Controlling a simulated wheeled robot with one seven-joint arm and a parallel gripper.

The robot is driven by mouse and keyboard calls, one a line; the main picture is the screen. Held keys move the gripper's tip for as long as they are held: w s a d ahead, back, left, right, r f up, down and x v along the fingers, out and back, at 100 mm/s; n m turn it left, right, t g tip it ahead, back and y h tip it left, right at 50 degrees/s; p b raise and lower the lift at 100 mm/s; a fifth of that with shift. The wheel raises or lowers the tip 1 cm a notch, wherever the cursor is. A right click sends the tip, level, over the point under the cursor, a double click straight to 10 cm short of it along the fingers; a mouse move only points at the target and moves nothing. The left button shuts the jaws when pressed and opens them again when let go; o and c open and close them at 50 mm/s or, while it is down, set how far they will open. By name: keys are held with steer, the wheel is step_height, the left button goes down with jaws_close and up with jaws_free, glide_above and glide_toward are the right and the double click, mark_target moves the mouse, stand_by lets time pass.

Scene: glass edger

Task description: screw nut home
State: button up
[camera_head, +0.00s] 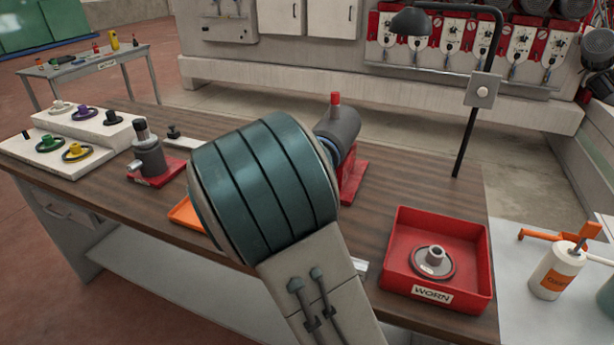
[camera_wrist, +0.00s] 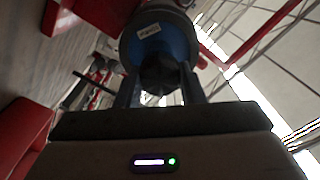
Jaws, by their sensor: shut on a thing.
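In the wrist view my gripper (camera_wrist: 160,92) is shut on a dark nut (camera_wrist: 160,72), with one finger on each side of it. Directly beyond the nut is a blue wheel (camera_wrist: 178,42) with a small white label. The nut sits in front of the middle of the wheel; whether it touches the wheel's face cannot be told. In the head view a grey spindle unit (camera_head: 338,124) with a red top knob stands on a red base (camera_head: 354,183). My arm hides the gripper, the nut and the wheel there.
A red tray marked WORN (camera_head: 398,279) holds a used wheel (camera_head: 434,264) at the right. A white rack (camera_head: 60,166) with coloured wheels and a dark post on a red base (camera_head: 150,158) stand left. An orange tray (camera_head: 182,214) is partly hidden. A lamp stands behind.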

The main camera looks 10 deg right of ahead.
steer(key=m+b, duration=0.9)
steer(key=b, duration=0.3)
steer(key=m+b, duration=0.8)
steer(key=b, duration=0.4)
steer(key=m+b, duration=0.9)
steer(key=b, duration=0.3)
steer(key=shift+w+f+m, duration=0.1)
steer(key=shift+f+m, duration=0.15)
steer(key=shift+m, duration=0.05)
steer(key=o, duration=1.1)
steer(key=shift+r, duration=0.15)
steer(key=shift+c, duration=0.9)
steer(key=shift+r, duration=0.1)
